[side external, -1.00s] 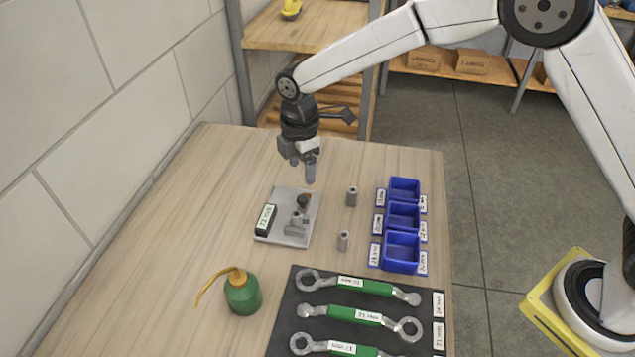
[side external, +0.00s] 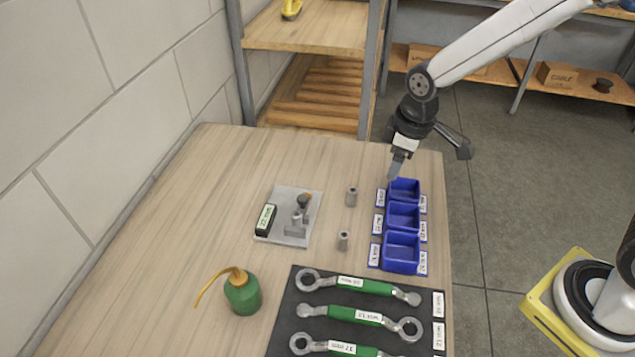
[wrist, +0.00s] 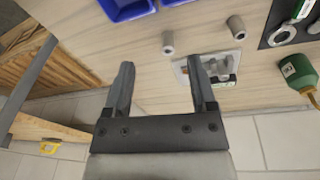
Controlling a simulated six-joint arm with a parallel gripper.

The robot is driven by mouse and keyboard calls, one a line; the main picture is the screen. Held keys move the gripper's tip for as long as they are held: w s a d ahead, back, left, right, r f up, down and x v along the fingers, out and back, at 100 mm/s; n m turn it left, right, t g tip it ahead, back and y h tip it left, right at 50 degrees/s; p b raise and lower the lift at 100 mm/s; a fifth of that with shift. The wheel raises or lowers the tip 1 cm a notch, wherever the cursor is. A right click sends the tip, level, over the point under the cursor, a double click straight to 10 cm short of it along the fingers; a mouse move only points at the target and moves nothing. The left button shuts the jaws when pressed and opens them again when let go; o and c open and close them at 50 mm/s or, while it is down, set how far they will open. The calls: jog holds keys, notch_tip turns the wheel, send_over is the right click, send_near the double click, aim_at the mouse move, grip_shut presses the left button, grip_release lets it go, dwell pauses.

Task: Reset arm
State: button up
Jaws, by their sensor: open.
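My gripper (side external: 396,165) is above the back end of the row of blue bins (side external: 402,216), near the table's back right corner. In the wrist view my gripper (wrist: 160,85) shows two fingers spread apart with nothing between them. The metal plate (side external: 275,229) with a labelled block and small metal fittings lies on the table to the left. It also shows past the right finger in the wrist view (wrist: 182,72).
Two grey sockets (side external: 352,196) (side external: 343,240) stand between plate and bins. Green-handled wrenches (side external: 360,316) lie on a dark mat (side external: 283,333). A green oil can (side external: 243,294) stands at front left. A shelf (side external: 310,30) rises behind the table (side external: 210,190).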

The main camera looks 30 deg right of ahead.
jog(key=s+d+m+t, duration=0.1)
jog(key=s+d+m, duration=0.4)
jog(key=s, duration=0.5)
jog(key=shift+d+f+m, duration=0.2)
jog(key=shift+f+m, duration=0.2)
jog(key=shift+m, duration=0.4)
jog(key=shift+w, duration=0.2)
jog(key=n+g, duration=0.3)
jog(key=n, duration=1.5)
send_over(303, 198)
jog(key=shift+w+a+f, duration=0.1)
jog(key=shift+f, duration=0.7)
jog(key=shift+f, duration=0.2)
jog(key=shift+f, duration=3.75)
